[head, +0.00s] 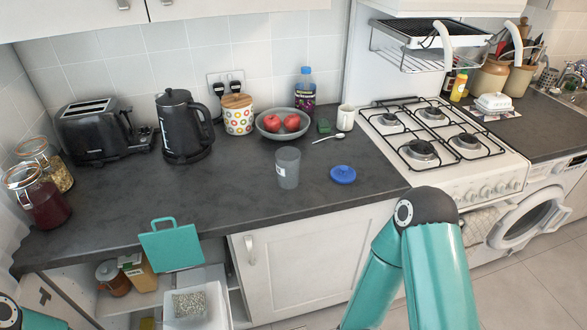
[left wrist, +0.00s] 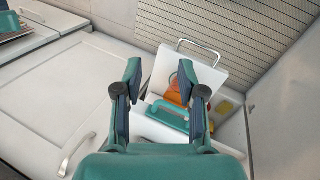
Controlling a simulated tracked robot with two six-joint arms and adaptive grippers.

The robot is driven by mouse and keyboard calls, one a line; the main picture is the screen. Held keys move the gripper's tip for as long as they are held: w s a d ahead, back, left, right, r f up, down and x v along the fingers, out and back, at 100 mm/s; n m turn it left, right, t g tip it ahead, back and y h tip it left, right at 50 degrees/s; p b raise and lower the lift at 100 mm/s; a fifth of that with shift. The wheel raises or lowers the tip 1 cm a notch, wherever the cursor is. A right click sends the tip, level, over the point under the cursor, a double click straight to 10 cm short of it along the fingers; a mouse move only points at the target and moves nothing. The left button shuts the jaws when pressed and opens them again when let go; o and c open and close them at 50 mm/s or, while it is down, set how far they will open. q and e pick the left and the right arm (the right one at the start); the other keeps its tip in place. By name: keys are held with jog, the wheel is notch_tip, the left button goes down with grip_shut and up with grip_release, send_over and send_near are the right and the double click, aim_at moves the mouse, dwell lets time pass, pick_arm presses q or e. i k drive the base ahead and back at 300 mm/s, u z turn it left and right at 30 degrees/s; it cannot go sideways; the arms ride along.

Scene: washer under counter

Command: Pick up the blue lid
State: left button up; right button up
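The blue lid (head: 342,175) lies flat on the dark counter (head: 235,190), a little right of a grey translucent cup (head: 287,167). No gripper is near it. My left gripper (left wrist: 160,78) shows in the left wrist view, its two fingers apart with nothing between them, over an open storage space below counter height. The blue lid is not in that view. In the head view my right arm rises at the lower right, and its gripper is out of frame.
A bowl of red fruit (head: 272,134), a small white jar (head: 345,118) and a spoon (head: 328,138) stand behind the lid. The gas hob (head: 440,140) is to its right. Counter around the lid is clear.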

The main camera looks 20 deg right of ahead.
aim_at(342, 174)
jog(key=z, duration=0.15)
jog(key=i, duration=0.2)
jog(key=u, duration=1.75)
jog(key=k, duration=0.4)
jog(key=z, duration=0.75)
jog(key=k, duration=0.85)
jog(key=z, duration=1.05)
jog(key=i, duration=1.45)
jog(key=u, duration=0.65)
